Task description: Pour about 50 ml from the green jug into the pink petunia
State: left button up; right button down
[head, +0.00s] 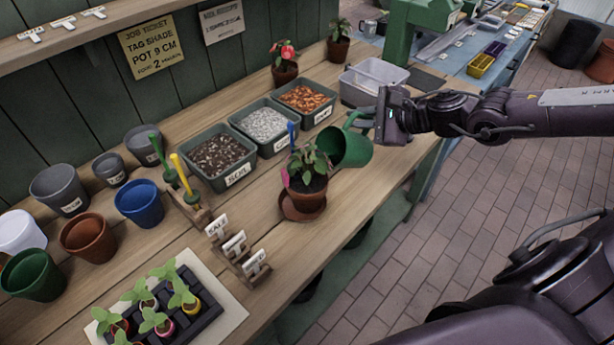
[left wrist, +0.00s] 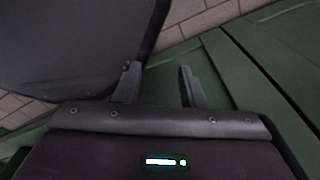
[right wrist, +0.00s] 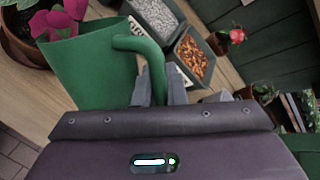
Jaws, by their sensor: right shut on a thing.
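The green jug (head: 355,150) is held beside the plant, tilted with its dark mouth toward the leaves. No stream of water can be made out. My right gripper (head: 380,116) is shut on the jug's handle; the jug also shows in the right wrist view (right wrist: 88,68). The pink petunia (head: 308,168) stands upright in a terracotta pot on a saucer (head: 302,212), with a pink bloom at its left. Its pink bloom shows near the jug's rim in the right wrist view (right wrist: 62,20). My left gripper (left wrist: 158,85) is open and empty, away from the bench plants.
Bins of dark soil (head: 218,158), pale grit (head: 262,124) and orange chips (head: 304,98) stand behind the petunia. A label rack (head: 240,258) and a seedling tray (head: 165,318) are at the front left. Empty pots stand at left. A clear tub (head: 378,76) is behind the jug.

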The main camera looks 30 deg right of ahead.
jog(key=shift+r, duration=0.1)
jog(key=shift+m+y, duration=0.9)
jog(key=f+b, duration=0.1)
jog(key=d+f+b, duration=0.1)
jog(key=f+b, duration=0.2)
jog(key=b, duration=0.1)
jog(key=shift+w+d+f, duration=0.15)
jog(key=shift+d+f, duration=0.2)
jog(key=shift+f, duration=0.05)
jog(key=d+f+m+b, duration=0.1)
jog(key=d+f+m+y+b, duration=0.1)
jog(key=d+t+y+b, duration=0.1)
jog(key=d, duration=0.1)
jog(key=shift+w+f+m, duration=0.2)
jog(key=shift+f+m, duration=0.2)
jog(key=shift+f, duration=0.1)
